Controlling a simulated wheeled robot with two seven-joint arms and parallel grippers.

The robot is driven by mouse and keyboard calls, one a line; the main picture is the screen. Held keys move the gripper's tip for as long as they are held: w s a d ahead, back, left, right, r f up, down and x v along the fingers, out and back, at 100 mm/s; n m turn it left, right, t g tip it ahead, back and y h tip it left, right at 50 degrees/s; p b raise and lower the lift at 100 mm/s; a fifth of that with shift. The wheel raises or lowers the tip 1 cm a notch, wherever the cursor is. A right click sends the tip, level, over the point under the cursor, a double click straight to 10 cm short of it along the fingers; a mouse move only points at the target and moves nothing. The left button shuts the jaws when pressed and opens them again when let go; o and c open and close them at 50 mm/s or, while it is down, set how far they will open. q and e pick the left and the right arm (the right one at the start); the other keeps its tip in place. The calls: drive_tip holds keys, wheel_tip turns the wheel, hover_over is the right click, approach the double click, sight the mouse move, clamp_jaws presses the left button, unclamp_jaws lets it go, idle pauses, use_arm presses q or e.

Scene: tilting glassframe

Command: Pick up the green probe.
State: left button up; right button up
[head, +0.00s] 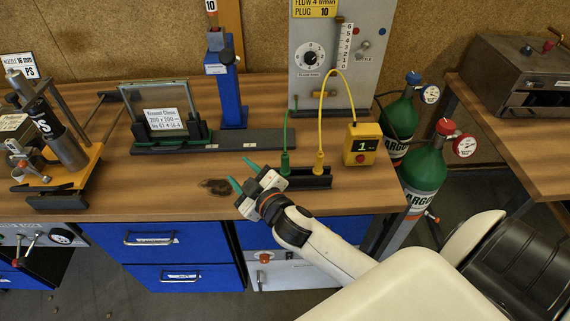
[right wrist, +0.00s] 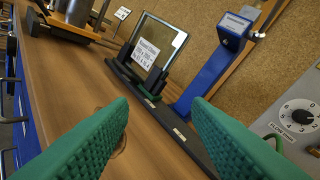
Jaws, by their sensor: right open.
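The green probe (head: 285,162) stands upright in a dark holder (head: 300,180) on the wooden bench, with a green cable rising from its top. My right gripper (head: 243,175) is just left of the probe and slightly nearer the bench's front edge. Its green fingers are spread, with nothing between them, and do not surround the probe. In the right wrist view the open fingers (right wrist: 165,130) point toward the glass frame. The probe body cannot be made out there. My left gripper is not in view.
A yellow probe (head: 319,164) stands in the same holder, beside a yellow box (head: 362,145) reading 1. Behind stand a glass frame (head: 163,108), a blue post (head: 231,98) and a grey panel (head: 336,80). Green gas cylinders (head: 424,168) stand at right.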

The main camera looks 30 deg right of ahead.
drive_tip(key=w+a+r+n+t+y, duration=0.3)
drive_tip(key=a+r+n+y, duration=0.3)
drive_tip(key=r+n+y, duration=0.3)
drive_tip(key=a+r+n+g+y, duration=0.3)
drive_tip(key=a+r+n+y, duration=0.1)
drive_tip(key=n, duration=0.1)
drive_tip(key=n+g+h, duration=1.2)
drive_tip(key=g+h, duration=0.1)
drive_tip(key=g, duration=0.3)
hover_over(285, 154)
wheel_tip(285, 154, down, 6)
drive_tip(key=shift+s+a+f+p, duration=0.1)
drive_tip(key=shift+f+p, duration=0.05)
drive_tip(key=shift+p, duration=0.3)
drive_tip(key=shift+s+d+f+h, duration=0.1)
drive_tip(key=shift+d+h, duration=0.2)
drive_tip(key=shift+d, duration=0.05)
wheel_tip(285, 154, down, 6)
drive_tip(key=shift+p, duration=1.15)
drive_tip(key=shift+a+f+p, duration=0.1)
drive_tip(key=shift+f+p, duration=0.35)
drive_tip(key=shift+f, duration=0.15)
wheel_tip(285, 154, down, 4)
drive_tip(key=shift+a+r+p, duration=0.15)
drive_tip(key=shift+p, duration=0.65)
drive_tip(key=shift+f, duration=0.35)
